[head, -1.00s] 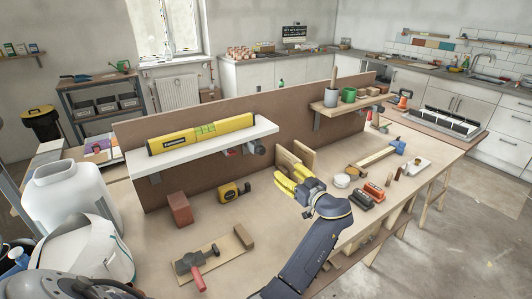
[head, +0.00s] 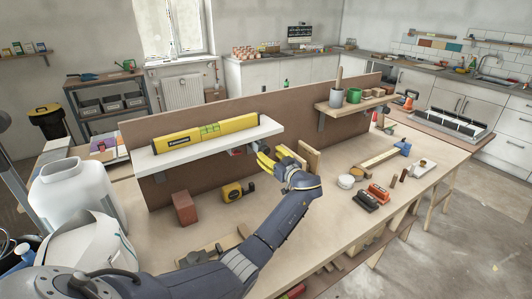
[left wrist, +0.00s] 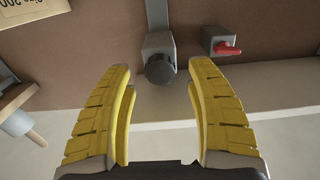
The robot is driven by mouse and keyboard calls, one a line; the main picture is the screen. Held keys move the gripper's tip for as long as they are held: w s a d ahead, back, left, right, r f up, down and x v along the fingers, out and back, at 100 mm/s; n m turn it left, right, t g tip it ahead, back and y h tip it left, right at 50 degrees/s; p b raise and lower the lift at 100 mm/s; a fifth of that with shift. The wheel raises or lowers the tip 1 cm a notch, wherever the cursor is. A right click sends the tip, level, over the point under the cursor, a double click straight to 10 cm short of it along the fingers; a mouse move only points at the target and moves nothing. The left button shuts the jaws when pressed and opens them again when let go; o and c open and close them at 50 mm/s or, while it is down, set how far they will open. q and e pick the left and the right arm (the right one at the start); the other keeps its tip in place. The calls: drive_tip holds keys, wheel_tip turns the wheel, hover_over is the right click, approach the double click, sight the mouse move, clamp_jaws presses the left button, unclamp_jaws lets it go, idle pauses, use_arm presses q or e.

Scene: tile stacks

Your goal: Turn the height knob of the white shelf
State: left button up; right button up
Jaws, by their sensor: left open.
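The white shelf (head: 158,163) is mounted on the brown upright panel, with a yellow spirit level (head: 185,139) lying on it. My left gripper (head: 271,157), with yellow fingers, is open at the shelf's right end. In the left wrist view, the dark round knob (left wrist: 159,70) sits on a grey bracket block, ahead of and between the open fingertips (left wrist: 163,72); no finger appears to touch it. A red lever (left wrist: 228,49) on a small grey block is right of the knob. The shelf's pale band (left wrist: 165,126) crosses behind the fingers. In the head view the gripper largely hides the knob.
A brown block (head: 184,208) and a yellow tape measure (head: 236,191) lie on the bench below the shelf. A wooden piece (head: 310,158) stands close right of the gripper. A smaller wooden shelf (head: 355,105) with cups is farther right.

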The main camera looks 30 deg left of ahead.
use_arm(q)
drive_tip(key=shift+x, duration=1.5)
drive_tip(key=shift+c, duration=0.3)
clamp_jaws()
